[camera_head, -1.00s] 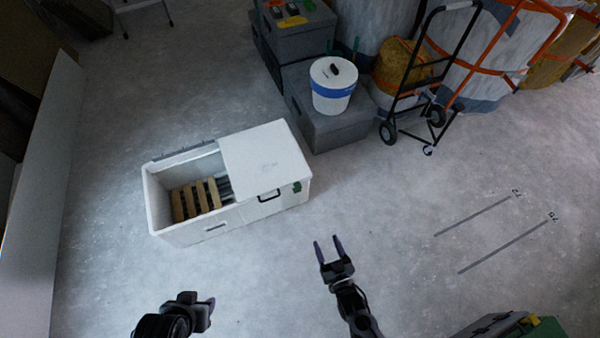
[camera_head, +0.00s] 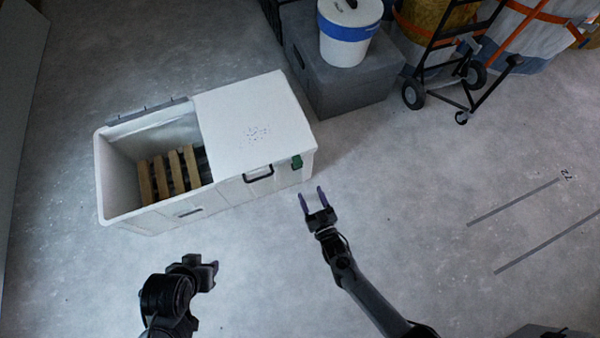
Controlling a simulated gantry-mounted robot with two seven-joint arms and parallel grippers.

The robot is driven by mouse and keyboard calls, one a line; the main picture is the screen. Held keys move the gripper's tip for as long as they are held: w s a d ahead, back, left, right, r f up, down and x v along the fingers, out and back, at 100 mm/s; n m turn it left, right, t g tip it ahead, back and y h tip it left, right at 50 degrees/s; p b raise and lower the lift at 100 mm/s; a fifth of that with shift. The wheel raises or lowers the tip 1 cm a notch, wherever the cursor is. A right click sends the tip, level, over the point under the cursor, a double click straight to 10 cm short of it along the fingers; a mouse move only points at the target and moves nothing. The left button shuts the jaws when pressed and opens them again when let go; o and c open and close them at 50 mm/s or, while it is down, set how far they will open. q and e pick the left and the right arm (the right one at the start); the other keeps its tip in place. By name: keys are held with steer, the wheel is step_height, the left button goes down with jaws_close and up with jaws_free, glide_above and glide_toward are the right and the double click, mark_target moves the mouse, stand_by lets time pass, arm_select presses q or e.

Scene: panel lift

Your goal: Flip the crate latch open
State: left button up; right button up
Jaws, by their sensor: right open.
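The white crate (camera_head: 160,217) stands on the floor at the left of centre. A white lid panel (camera_head: 240,110) covers its right half, and the left half is open. A small green latch (camera_head: 296,162) sits on the front face near the right corner, beside a dark handle (camera_head: 258,174). My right gripper (camera_head: 312,199) is open and empty, with its purple fingertips pointing up the picture just below the latch, apart from it in the picture. My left gripper (camera_head: 213,272) is in front of the crate, turned to the right; its jaw gap is not clear.
Wooden slats (camera_head: 168,174) lie inside the open half. A grey box (camera_head: 345,85) with a white and blue bucket (camera_head: 347,35) stands behind the crate to the right. A hand truck (camera_head: 440,75) is further right.

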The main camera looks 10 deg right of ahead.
mark_target(299, 164)
steer(key=b+x, duration=0.1)
steer(key=x, duration=0.2)
steer(key=b+x, duration=0.2)
steer(key=x, duration=0.2)
steer(key=b+x, duration=0.1)
steer(key=x, duration=0.2)
steer(key=shift+w+d+f+b, duration=0.1)
steer(key=shift+w+d+b, duration=0.1)
steer(key=shift+w+b, duration=0.25)
steer(key=shift+w+a, duration=0.2)
steer(key=shift+w, duration=0.5)
arm_select(q)
steer(key=x, duration=0.5)
steer(key=shift+s+f, duration=0.15)
steer(key=shift+f, duration=0.25)
arm_select(e)
jaws_close()
